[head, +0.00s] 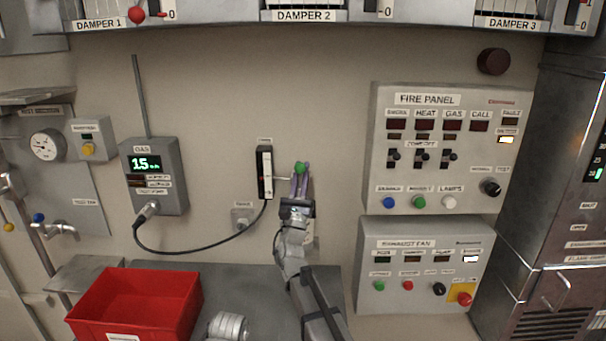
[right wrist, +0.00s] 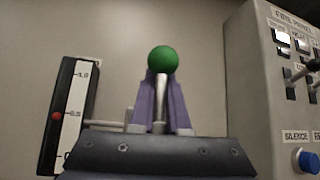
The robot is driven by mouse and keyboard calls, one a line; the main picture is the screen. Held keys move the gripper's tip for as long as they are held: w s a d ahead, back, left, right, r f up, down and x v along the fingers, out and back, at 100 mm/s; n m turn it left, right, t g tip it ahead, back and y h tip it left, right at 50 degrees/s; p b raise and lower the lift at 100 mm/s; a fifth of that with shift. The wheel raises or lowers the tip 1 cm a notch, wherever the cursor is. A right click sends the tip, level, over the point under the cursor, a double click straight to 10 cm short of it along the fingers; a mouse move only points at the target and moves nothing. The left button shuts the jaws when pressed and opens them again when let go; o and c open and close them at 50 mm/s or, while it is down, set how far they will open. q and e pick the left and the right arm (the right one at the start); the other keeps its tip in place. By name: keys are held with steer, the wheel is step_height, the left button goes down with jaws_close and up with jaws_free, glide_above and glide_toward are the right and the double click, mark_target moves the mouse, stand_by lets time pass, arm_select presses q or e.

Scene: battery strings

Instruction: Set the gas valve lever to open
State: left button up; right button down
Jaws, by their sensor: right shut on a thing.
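A lever with a round green knob (head: 301,167) stands out from the wall right of a narrow black gauge. The knob also shows in the right wrist view (right wrist: 162,59), above a thin upright stem. I take it for the gas valve lever; no label on it is readable. My right gripper (head: 300,182) is shut on the lever's stem, its purple fingers on either side just below the knob. The fingers also show in the right wrist view (right wrist: 160,100). The lower part of the lever is hidden behind the gripper.
The black gauge (head: 265,173) with a red bead is close left of the gripper. The fire panel (head: 485,150) and exhaust fan box (head: 425,310) are at right. A gas display (head: 172,199) with a cable is at left. A red bin (head: 140,316) stands below.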

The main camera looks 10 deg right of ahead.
steer(key=shift+f, duration=0.15)
steer(key=c, duration=1.2)
jaws_free()
steer(key=shift+o, duration=1.4)
steer(key=shift+w+d+f, duration=0.1)
steer(key=shift+w, duration=0.15)
steer(key=shift+s, duration=0.1)
steer(key=b+v, duration=0.5)
steer(key=v, duration=0.2)
steer(key=shift+s+f, duration=0.2)
steer(key=shift+s, duration=0.1)
